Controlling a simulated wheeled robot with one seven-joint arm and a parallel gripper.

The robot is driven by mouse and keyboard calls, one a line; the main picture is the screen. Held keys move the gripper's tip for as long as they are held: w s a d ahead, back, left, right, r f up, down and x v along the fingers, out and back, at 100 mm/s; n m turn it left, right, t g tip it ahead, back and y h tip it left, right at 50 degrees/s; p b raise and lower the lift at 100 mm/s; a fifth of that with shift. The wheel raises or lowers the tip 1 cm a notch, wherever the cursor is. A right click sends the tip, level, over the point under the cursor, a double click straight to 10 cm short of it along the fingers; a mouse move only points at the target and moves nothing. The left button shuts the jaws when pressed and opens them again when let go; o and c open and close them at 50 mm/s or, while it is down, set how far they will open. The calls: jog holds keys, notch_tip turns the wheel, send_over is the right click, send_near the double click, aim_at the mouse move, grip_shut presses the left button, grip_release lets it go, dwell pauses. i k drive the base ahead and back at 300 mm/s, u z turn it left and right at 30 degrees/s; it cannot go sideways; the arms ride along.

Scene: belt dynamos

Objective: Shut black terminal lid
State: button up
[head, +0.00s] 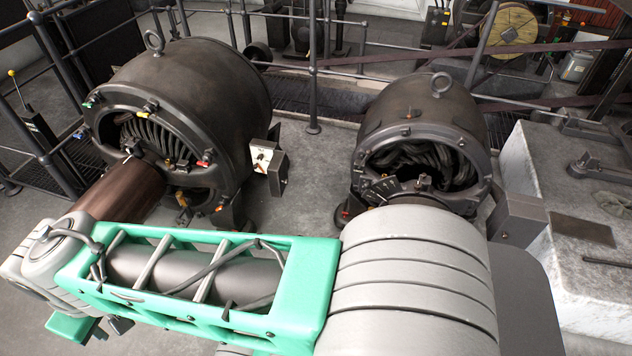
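A small terminal box with a pale inner face (261,157) is on the right side of the left dynamo (205,85). A dark panel (279,173), which looks like the black terminal lid, stands at its right edge and appears swung open, leaving the pale face and a small orange part showing. My arm, grey with a green frame, crosses the foreground below the box and is well apart from it in the picture. My gripper's fingers do not show.
A second dynamo (425,125) stands to the right with a dark box (517,218) at its side. A pale stone block (560,185) is at the far right. Railings (313,75) run behind. Bare floor (308,185) lies between the dynamos.

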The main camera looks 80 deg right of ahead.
aim_at(276, 170)
jog(key=k, duration=0.35)
jog(key=z, duration=2.15)
jog(key=i, duration=0.5)
jog(key=u, duration=0.05)
jog(key=k, duration=0.55)
jog(key=u, duration=0.9)
jog(key=i, duration=1.05)
jog(key=z, duration=0.15)
